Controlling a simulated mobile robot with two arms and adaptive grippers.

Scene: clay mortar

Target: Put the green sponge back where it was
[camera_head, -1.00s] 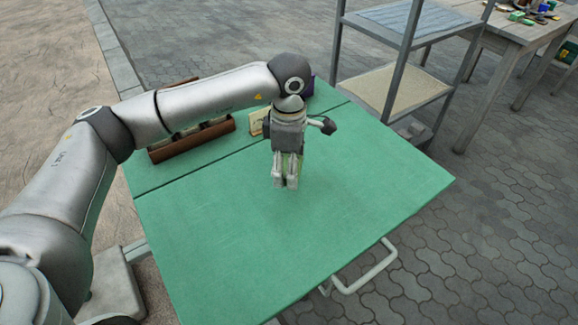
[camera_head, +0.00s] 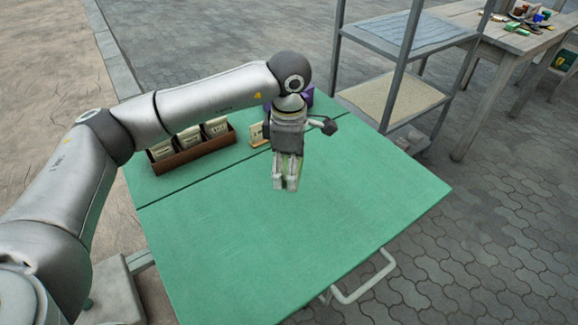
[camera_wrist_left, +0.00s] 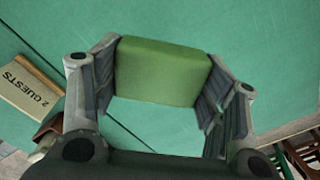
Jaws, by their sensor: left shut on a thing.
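The green sponge (camera_wrist_left: 160,72) is a block held between the two finger pads of my left gripper in the wrist view. In the head view my left gripper (camera_head: 286,186) points down over the middle of the green table (camera_head: 300,240). Its fingers mostly hide the sponge there, with only a trace of pale green between them. I cannot tell whether the sponge touches the table top. My right gripper is not in view.
A brown box (camera_head: 190,160) with several labelled packets stands at the table's back left. A small "2 GUESTS" sign (camera_wrist_left: 32,88) is near the gripper. A purple thing (camera_head: 308,96) is behind the wrist. The table's front and right are clear. A grey shelf (camera_head: 395,95) stands beyond.

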